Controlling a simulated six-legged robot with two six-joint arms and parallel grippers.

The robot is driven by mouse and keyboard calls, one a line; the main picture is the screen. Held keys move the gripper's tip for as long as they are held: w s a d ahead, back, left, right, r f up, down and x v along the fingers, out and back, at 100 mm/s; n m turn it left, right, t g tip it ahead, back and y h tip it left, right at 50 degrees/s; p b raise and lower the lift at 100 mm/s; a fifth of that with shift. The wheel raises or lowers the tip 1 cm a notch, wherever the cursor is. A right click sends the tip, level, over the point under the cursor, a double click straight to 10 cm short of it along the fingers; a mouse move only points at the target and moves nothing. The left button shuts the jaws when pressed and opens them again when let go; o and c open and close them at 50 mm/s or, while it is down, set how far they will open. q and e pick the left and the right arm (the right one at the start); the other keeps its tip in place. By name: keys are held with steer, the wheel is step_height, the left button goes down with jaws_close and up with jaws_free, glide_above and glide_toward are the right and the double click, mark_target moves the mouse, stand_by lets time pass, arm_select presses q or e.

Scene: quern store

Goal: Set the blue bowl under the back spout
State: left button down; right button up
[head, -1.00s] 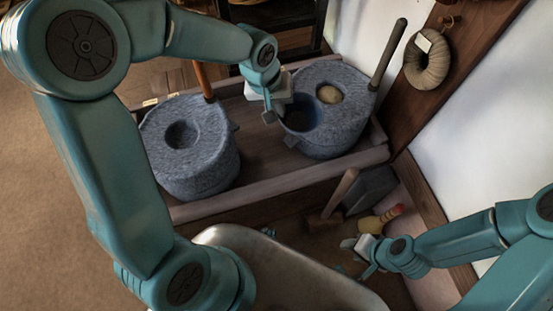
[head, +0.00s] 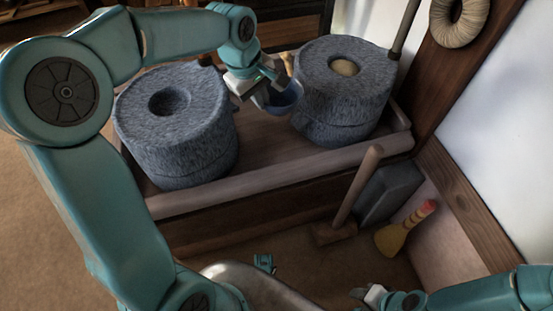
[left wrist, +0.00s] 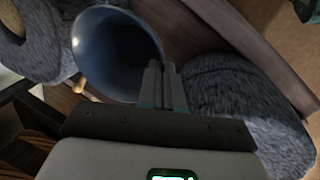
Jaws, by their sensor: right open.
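My left gripper (head: 258,95) is shut on the rim of the blue bowl (head: 286,98), in the gap between the two grey stone querns. The bowl also shows in the left wrist view (left wrist: 112,48), its hollow looking empty but dark, with the closed fingers (left wrist: 162,84) at its rim. The left quern (head: 175,135) and the right quern (head: 345,95) stand on a wooden bench. The bowl is close to the right quern; I cannot tell if it touches the bench. My right gripper (head: 362,298) is open and empty, low at the bottom edge.
The wooden bench (head: 275,175) has a raised front edge. Below it are a wooden-handled tool (head: 360,185), a dark grey pan (head: 390,190) and a yellow brush (head: 393,236). A ring-shaped coil (head: 460,20) hangs on the right wall post. The bench between the querns is partly clear.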

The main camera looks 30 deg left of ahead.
arm_select(q)
steer(key=s+b+x, duration=0.1)
steer(key=b+x, duration=0.1)
steer(key=x, duration=0.4)
steer(key=s+a+b+x, duration=0.1)
steer(key=s+b+x, duration=0.1)
steer(key=x, duration=0.4)
steer(key=s+f+b+x, duration=0.1)
steer(key=b+x, duration=0.1)
steer(key=x, duration=0.4)
steer(key=shift+s+a+f+b, duration=0.1)
steer(key=shift+a+f+b, duration=0.05)
steer(key=shift+f+b, duration=0.25)
steer(key=shift+f, duration=0.3)
steer(key=shift+f, duration=0.1)
steer(key=c, duration=1.7)
jaws_free()
steer(key=o, duration=0.4)
